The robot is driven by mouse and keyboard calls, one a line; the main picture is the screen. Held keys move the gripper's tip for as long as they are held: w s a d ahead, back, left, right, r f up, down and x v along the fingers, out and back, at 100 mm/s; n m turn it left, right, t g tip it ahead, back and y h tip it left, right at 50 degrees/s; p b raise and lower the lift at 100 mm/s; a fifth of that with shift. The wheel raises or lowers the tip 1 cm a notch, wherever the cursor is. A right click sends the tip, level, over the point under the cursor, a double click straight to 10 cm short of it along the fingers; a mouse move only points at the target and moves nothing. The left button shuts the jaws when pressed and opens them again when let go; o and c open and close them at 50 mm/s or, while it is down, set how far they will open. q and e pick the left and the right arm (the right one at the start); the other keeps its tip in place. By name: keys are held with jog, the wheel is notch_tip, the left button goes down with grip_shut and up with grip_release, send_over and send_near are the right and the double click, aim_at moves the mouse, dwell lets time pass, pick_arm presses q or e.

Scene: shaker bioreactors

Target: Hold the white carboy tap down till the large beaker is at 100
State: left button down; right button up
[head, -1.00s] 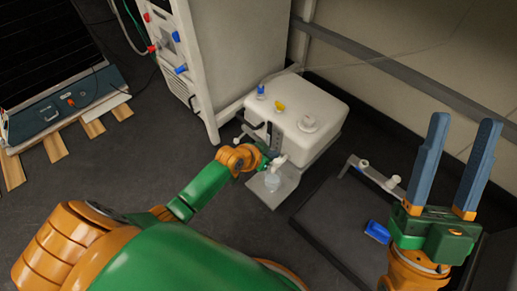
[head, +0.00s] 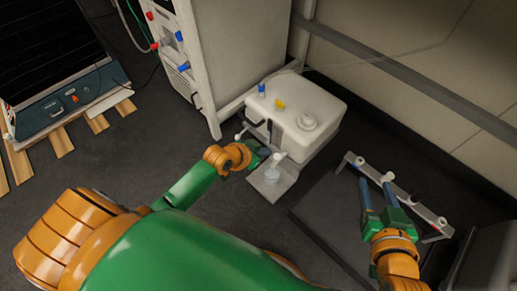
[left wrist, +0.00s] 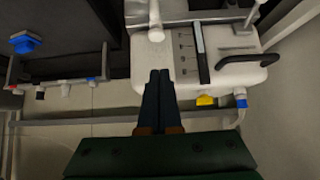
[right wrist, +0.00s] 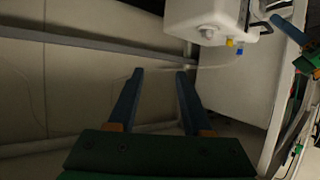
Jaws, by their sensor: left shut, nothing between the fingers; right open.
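The white carboy (head: 318,108) stands right of my left gripper in the head view. Its white tap (head: 280,157) sticks out low at the front, above a small clear beaker (head: 271,175) on a grey plate; its level is too small to read. My left gripper (head: 266,152) is shut and empty, close beside the tap. In the left wrist view its closed fingers (left wrist: 160,72) lie over the carboy's front (left wrist: 185,60), just below a white tap part (left wrist: 155,33); I cannot tell whether they touch. My right gripper (head: 376,186) is open and empty, away from the carboy.
A white cabinet with coloured connectors (head: 181,38) stands behind the carboy to the left. A low rail with white fittings (head: 408,198) runs beside my right gripper along a dark tray (head: 325,215). Dark floor between is clear.

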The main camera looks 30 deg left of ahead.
pick_arm(q)
jog(key=p+v, duration=0.2)
jog(key=v, duration=0.2)
pick_arm(e)
jog(key=s+d+f+g+h, duration=0.2)
jog(key=s+d+f+g, duration=0.2)
jog(key=s+f+g, duration=0.5)
jog(key=s+f, duration=0.1)
jog(key=s, duration=0.3)
jog(key=shift+s+f+m+g, duration=0.25)
jog(key=shift+s+m+g, duration=0.05)
jog(key=shift+g, duration=0.1)
